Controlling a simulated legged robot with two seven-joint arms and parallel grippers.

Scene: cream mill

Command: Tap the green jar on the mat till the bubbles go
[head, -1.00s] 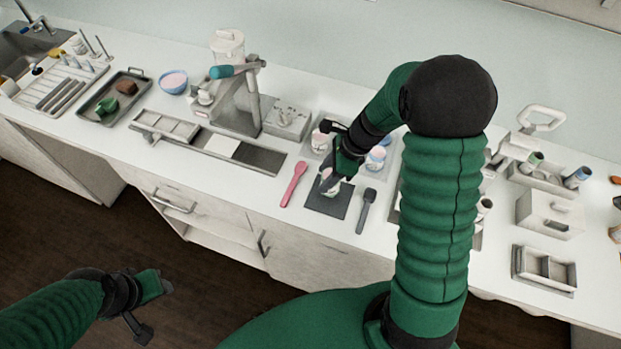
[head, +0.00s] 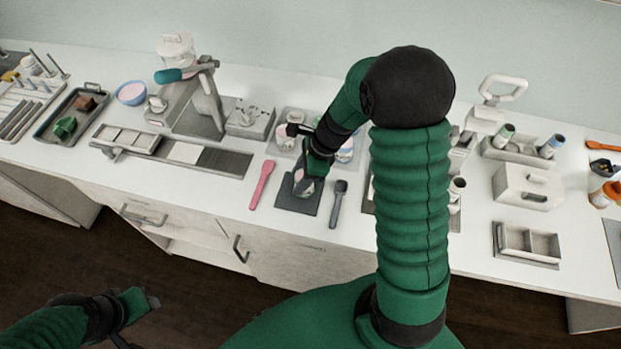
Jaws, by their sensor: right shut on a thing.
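The dark mat (head: 289,201) lies flat on the white counter, between a pink spatula and a dark spoon. My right gripper (head: 304,180) is over the mat, shut on a small jar (head: 305,188). Only a pale, pinkish part of the jar shows, and the fingers hide the rest. I cannot make out green on it or any bubbles, nor tell whether its base touches the mat. My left gripper (head: 140,322) is open and empty, low at the left in front of the counter, over the floor.
The pink spatula (head: 262,186) and dark spoon (head: 338,204) flank the mat closely. Behind it a tray (head: 290,121) holds other jars, partly hidden by my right arm. A grey press (head: 200,105) and a blue bowl (head: 131,93) stand further left.

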